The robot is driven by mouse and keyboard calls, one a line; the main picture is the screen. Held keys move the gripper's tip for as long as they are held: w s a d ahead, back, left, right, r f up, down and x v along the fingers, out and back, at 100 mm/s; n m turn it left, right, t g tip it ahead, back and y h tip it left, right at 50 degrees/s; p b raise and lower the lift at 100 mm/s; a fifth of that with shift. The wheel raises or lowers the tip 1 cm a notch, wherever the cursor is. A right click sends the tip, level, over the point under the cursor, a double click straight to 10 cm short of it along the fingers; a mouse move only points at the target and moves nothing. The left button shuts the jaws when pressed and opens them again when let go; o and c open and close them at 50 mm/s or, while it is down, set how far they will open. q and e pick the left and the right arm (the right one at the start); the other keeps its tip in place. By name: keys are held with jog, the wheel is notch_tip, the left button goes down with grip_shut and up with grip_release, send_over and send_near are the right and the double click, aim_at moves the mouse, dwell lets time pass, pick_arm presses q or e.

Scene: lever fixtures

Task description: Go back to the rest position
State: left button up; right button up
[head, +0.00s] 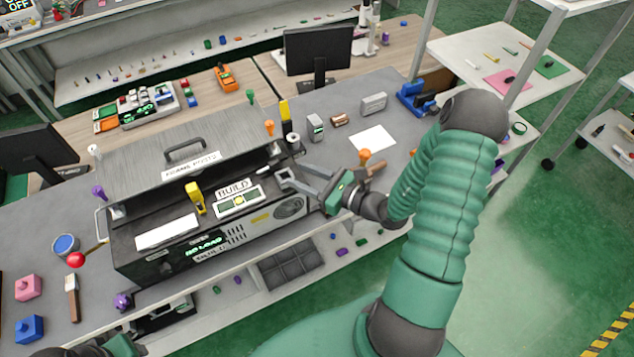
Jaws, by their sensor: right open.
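My right gripper (309,185) is open, its fingers pointing left at the right end of a dark machine (180,262) on the grey bench. Its fingertips are close to a small grey part there; I cannot tell if they touch. The machine has a hinged grey lid (150,172) with a handle, a yellow lever (195,198), a BUILD panel (238,201) and a red ball-ended lever (76,260) at its left. My right arm (440,205) comes in from below right. Of my left arm only a green and dark piece shows at the bottom left edge; its gripper fingers are not seen.
The grey bench (345,105) holds a white sheet (372,139), a blue device (415,98) and a brush (72,297). Pink (28,287) and blue (30,328) blocks lie at the left. A monitor (318,50) stands behind. The green floor (540,250) at right is clear.

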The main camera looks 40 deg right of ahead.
jog(key=d+f+v, duration=0.1)
jog(key=v, duration=0.6)
jog(key=s+a+f+n+g+y+b, duration=0.1)
jog(key=s+a+n+g+y+b, duration=0.15)
jog(key=a+n+g+y, duration=0.75)
jog(key=s+a+f+n+g+h+b, duration=0.1)
jog(key=s+a+f+n+g+h, duration=0.6)
jog(key=s+n+h, duration=0.5)
jog(key=w+r+n+t+h, duration=0.2)
jog(key=w+r+n+t, duration=0.1)
jog(key=w+n, duration=0.7)
jog(key=shift+w+r+n+t+h+b, duration=0.2)
jog(key=shift+n+t+h+b, duration=0.1)
jog(key=shift+t+h+b, duration=0.15)
